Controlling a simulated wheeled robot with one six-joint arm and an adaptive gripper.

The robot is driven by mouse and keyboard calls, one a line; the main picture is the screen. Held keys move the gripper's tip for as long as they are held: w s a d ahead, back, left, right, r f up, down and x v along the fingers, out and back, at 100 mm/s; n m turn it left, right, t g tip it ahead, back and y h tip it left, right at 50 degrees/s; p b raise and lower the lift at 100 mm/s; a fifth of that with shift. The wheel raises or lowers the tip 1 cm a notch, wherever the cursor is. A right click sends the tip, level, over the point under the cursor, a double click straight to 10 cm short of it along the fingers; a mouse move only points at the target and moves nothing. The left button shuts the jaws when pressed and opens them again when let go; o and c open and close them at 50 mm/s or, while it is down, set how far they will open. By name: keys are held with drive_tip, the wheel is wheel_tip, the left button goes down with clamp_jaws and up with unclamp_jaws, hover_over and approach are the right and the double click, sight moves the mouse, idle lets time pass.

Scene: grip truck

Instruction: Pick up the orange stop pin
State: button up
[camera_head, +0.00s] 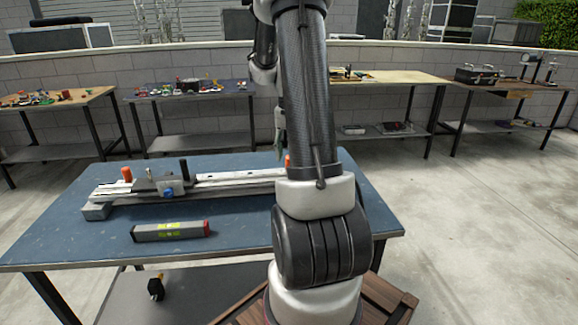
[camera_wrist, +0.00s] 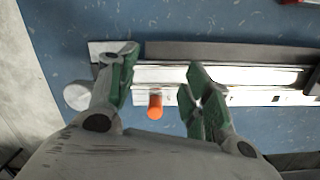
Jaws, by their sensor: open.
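An orange stop pin (camera_wrist: 155,107) stands at the edge of the rail, near its end, in the wrist view. My gripper (camera_wrist: 160,73) is open, with its two green-padded fingers apart on either side of the pin in that view. I cannot tell how far above the pin the fingers are. In the head view, an orange pin (camera_head: 287,161) shows at the right part of the rail, partly hidden by my arm.
The metal rail (camera_head: 235,178) lies on a blue-topped table (camera_head: 240,225) and bears a carriage with a blue knob (camera_head: 168,192). A grey level-like bar (camera_head: 170,230) lies in front. The table's front is mostly clear. Further workbenches stand along the wall.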

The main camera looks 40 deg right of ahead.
drive_tip(key=w+d+m, duration=0.1)
drive_tip(key=w+d, duration=0.1)
drive_tip(key=w+d+m, duration=0.2)
drive_tip(key=w+d+m+t, duration=0.1)
drive_tip(key=w, duration=0.1)
drive_tip(key=shift+w+d+f+m+h, duration=0.3)
drive_tip(key=shift+w+d, duration=0.1)
drive_tip(key=shift+m, duration=0.4)
drive_tip(key=shift+f, duration=0.25)
drive_tip(key=f, duration=0.7)
drive_tip(key=shift+d+f, duration=0.2)
drive_tip(key=shift+c, duration=0.4)
clamp_jaws()
